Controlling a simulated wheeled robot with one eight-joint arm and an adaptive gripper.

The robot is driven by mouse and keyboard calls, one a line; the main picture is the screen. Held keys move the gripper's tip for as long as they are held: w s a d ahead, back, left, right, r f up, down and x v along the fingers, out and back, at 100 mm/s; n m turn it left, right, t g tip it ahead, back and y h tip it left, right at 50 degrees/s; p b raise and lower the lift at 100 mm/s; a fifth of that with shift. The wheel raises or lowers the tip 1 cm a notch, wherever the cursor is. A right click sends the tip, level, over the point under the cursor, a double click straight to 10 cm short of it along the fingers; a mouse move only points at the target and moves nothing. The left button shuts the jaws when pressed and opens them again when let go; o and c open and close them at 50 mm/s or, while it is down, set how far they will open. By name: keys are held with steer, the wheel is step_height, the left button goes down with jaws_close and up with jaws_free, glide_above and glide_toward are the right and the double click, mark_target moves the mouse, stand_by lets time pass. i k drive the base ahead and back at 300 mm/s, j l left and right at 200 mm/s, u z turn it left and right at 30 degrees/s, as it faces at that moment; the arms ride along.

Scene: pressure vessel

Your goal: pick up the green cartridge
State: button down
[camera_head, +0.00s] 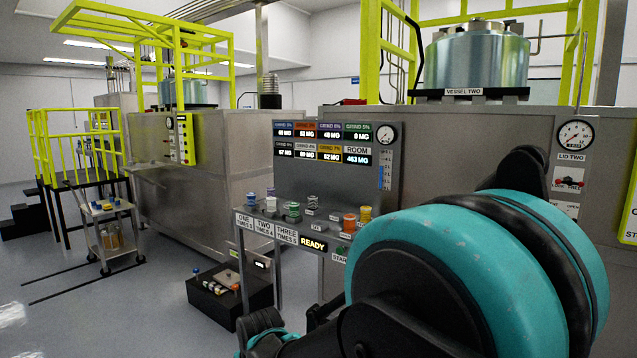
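A small green cartridge (293,211) stands on the narrow metal bench (277,232), between a pale cartridge (271,203) and the orange one (349,223). Its colour bands are small in this view. My arm's large teal and black joint fills the lower right, and another black and teal part of my arm shows at the bottom edge. My gripper's fingers cannot be made out. Nothing of my arm visibly touches the green cartridge.
A yellow cartridge (365,213) and a blue one (251,199) also stand on the bench. Behind it is a display panel (325,143). A black box (228,297) with small items sits low at the left. A wheeled cart (112,236) stands farther left. Open floor lies at the lower left.

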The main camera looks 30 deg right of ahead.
mark_target(293, 213)
steer(key=i+j, duration=0.1)
steer(key=i, duration=1.05)
steer(key=i+j+z, duration=0.1)
steer(key=i, duration=0.45)
steer(key=i+j, duration=0.15)
steer(key=i, duration=0.4)
